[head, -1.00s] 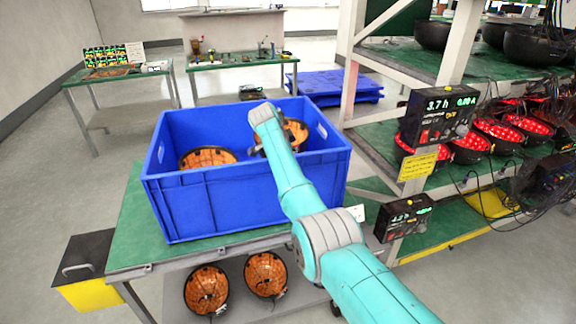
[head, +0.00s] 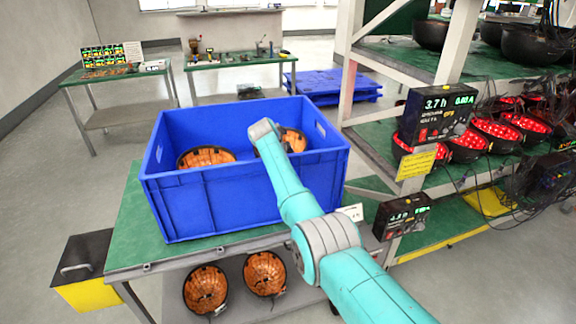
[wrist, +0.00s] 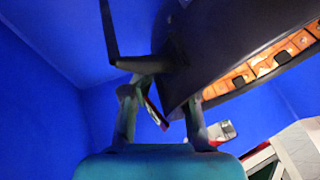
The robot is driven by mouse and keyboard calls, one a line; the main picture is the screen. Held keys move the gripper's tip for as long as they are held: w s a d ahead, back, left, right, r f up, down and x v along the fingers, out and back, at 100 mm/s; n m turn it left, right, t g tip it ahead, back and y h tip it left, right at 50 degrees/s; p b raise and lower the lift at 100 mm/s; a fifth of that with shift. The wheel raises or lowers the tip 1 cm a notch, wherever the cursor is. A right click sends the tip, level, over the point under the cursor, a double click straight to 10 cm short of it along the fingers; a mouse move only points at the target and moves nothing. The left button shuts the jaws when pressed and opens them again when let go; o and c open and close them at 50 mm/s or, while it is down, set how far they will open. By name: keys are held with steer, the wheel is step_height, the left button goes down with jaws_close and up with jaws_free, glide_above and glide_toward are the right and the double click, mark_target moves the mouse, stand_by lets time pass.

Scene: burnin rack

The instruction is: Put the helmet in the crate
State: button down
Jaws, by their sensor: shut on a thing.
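The blue crate (head: 215,205) stands on a green-topped table. My gripper (wrist: 160,105) is down inside the crate and hidden behind my arm in the head view. In the wrist view it is shut on a dark helmet (wrist: 235,45) with an orange inside. In the head view this helmet (head: 294,141) shows its orange inside at the crate's right part, partly behind my arm. Blue crate walls surround it in the wrist view. Another orange-lined helmet (head: 205,156) lies in the left part of the crate. Whether the held helmet touches the crate floor cannot be told.
Two orange-lined helmets (head: 206,289) (head: 265,273) lie on the shelf under the table (head: 128,235). A rack (head: 380,140) with red-lit helmets (head: 495,135), cables and display boxes (head: 437,115) stands close on the right. A black and yellow box (head: 85,270) is at the left.

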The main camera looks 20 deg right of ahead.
steer(key=shift+f, duration=0.1)
steer(key=c, duration=0.9)
jaws_free()
steer(key=shift+f, duration=0.1)
steer(key=shift+r, duration=0.45)
steer(key=v, duration=1.2)
steer(key=shift+r, duration=0.25)
steer(key=shift+a, duration=0.15)
